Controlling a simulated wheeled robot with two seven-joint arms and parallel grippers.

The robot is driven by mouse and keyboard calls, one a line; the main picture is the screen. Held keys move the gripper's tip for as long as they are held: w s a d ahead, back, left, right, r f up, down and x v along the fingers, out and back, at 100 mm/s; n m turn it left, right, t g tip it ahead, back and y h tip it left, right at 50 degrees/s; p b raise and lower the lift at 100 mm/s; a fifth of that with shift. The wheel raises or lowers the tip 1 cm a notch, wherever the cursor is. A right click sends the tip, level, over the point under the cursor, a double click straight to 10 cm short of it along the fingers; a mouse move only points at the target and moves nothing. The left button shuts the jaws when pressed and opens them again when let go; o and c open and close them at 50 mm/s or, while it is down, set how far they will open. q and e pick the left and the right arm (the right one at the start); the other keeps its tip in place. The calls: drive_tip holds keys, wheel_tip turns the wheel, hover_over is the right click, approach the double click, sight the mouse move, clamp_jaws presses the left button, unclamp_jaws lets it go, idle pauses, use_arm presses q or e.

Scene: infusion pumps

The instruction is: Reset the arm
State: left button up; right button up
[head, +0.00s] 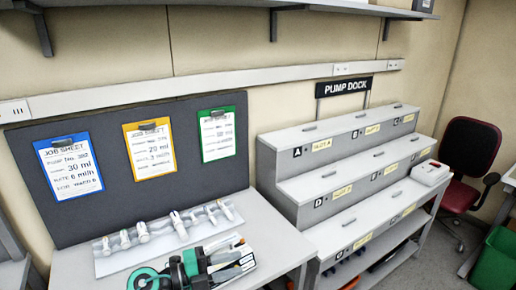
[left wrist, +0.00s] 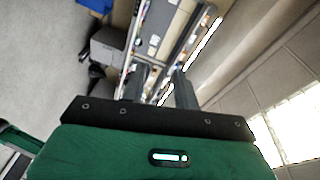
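My left gripper (head: 243,252) is at the bottom centre of the head view, in front of the bench with the syringes. Its green and black hand is partly cut off by the lower edge. In the left wrist view, the two dark fingers of my left gripper (left wrist: 158,82) stand apart with nothing seen between them. My right gripper and arm do not show.
Several syringes lie on a pale tray (head: 110,267) on the bench. Three job sheets hang on a dark board (head: 105,120). The stepped pump dock (head: 300,185) stands right, with a white device (head: 430,173) at its end. A red chair (head: 468,155) stands beyond.

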use_arm(q)
drive_tip(key=a+r+n+t+y, duration=0.4)
drive_tip(key=a+r+n+t, duration=0.1)
drive_tip(key=n+t, duration=0.7)
drive_tip(key=s+a+f+n+y, duration=0.3)
drive_tip(key=a+f+n+y, duration=0.5)
drive_tip(key=a+n+y, duration=0.3)
drive_tip(key=s+a+f+n+g+y, duration=0.2)
drive_tip(key=s+f+n+g+y, duration=0.15)
drive_tip(key=s+f+g, duration=0.45)
drive_tip(key=s+d+f+g+h, duration=0.1)
drive_tip(key=s+f+g, duration=0.3)
drive_tip(key=s, duration=0.4)
drive_tip(key=s+d+f+g+h, duration=0.1)
drive_tip(key=s+f+g, duration=0.25)
drive_tip(key=s, duration=0.55)
wheel_tip(320, 180, down, 32)
drive_tip(key=s+a+f+g, duration=0.1)
drive_tip(key=s+f, duration=0.8)
drive_tip(key=s+a+f+g, duration=0.1)
drive_tip(key=s+a+f, duration=0.1)
drive_tip(key=s+f, duration=0.7)
drive_tip(key=shift+s+a+f, duration=0.3)
drive_tip(key=shift+s+f, duration=0.05)
drive_tip(key=shift+s, duration=0.2)
